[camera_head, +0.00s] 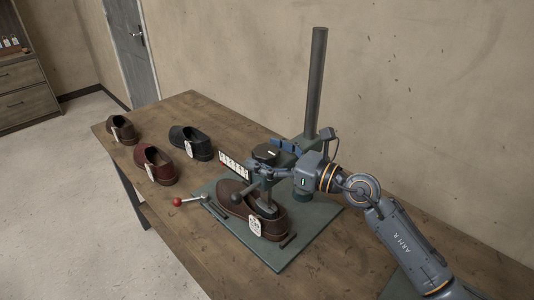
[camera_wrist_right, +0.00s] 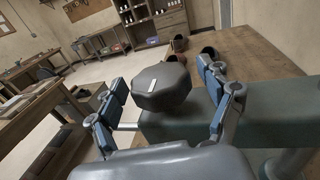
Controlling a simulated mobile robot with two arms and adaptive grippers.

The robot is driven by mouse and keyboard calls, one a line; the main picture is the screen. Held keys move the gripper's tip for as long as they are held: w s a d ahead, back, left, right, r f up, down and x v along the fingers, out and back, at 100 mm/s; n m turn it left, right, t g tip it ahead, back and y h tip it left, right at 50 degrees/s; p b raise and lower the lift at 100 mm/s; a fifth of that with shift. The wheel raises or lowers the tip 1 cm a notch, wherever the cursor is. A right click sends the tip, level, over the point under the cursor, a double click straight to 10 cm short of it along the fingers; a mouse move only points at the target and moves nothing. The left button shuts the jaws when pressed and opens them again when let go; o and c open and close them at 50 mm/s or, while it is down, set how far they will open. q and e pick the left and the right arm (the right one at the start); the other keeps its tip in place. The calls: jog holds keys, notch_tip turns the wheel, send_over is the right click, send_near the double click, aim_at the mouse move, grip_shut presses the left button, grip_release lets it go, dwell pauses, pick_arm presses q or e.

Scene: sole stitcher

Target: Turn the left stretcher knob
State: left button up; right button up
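A dark, faceted knob (camera_head: 266,153) with a white mark sits on top of the green stretcher machine, left of the tall post. It also shows in the right wrist view (camera_wrist_right: 162,85). My right gripper (camera_head: 279,158) reaches in from the right at the knob's height. Its blue-padded fingers are spread wide in the wrist view, one on each side of the knob, with visible gaps and no contact that I can see. A brown shoe (camera_head: 232,195) with a white tag sits on the machine below. Whether this is the left knob I cannot tell. My left gripper is not in view.
A tall dark post (camera_head: 317,85) rises behind the machine's head. A lever with a red ball (camera_head: 177,201) sticks out left of the green base plate (camera_head: 310,228). Red (camera_head: 160,172), black (camera_head: 190,141) and dark brown (camera_head: 122,128) shoes stand on the wooden table (camera_head: 180,240).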

jog(key=v, duration=1.2)
jog(key=shift+f, duration=0.1)
